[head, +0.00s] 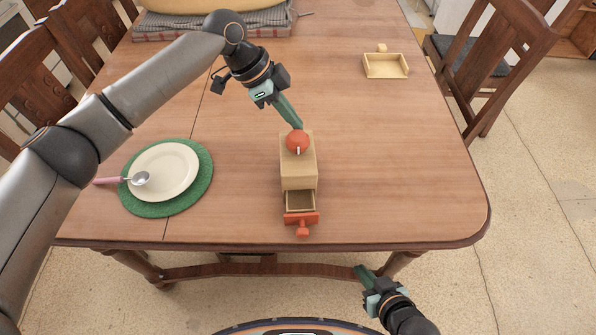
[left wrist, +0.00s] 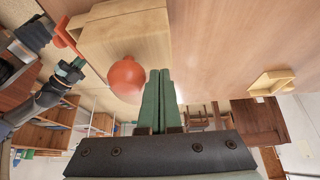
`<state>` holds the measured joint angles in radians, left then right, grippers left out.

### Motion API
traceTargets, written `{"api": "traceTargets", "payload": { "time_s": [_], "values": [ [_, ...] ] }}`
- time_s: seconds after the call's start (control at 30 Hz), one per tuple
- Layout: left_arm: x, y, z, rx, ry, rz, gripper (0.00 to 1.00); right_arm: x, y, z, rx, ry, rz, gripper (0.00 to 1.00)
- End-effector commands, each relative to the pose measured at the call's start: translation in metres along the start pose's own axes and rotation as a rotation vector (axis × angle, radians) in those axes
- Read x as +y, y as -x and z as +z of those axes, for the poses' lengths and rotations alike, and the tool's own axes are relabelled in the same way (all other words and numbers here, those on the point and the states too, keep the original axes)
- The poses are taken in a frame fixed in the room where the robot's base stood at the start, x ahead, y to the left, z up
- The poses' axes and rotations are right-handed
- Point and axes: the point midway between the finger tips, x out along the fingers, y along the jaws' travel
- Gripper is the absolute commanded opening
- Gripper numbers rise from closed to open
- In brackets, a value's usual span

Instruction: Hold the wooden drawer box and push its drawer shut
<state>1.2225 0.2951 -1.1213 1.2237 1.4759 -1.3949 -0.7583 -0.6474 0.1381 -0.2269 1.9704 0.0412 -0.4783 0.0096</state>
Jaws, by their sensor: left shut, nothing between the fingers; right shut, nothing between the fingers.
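The wooden drawer box (head: 298,174) stands near the front edge of the table, with a red ball-like object (head: 297,141) on its top. Its drawer (head: 301,203) with a red front and knob is pulled out toward me. My left gripper (head: 297,124) is shut and empty, its fingertips at the far end of the box, by the red object. In the left wrist view the green fingers (left wrist: 158,98) are together beside the red object (left wrist: 127,75) and the box (left wrist: 125,30); contact is unclear. My right gripper (head: 361,270) is shut and empty, in front of the table edge.
A white plate (head: 165,172) with a ladle (head: 140,178) rests on a green mat (head: 205,180) at the left. A small open wooden tray (head: 385,66) lies at the back right. The table (head: 400,180) right of the box is clear. Chairs flank the table.

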Motion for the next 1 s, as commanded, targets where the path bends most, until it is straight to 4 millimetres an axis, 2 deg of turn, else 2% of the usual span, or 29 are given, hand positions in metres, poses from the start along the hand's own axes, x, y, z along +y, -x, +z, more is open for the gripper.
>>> {"api": "traceTargets", "payload": {
  "time_s": [1.0],
  "values": [
    [0.0,-0.02,0.011,0.0,0.001,0.0,0.0,0.0,-0.005,0.005,0.001,0.0,-0.002,0.0]
  ]
}}
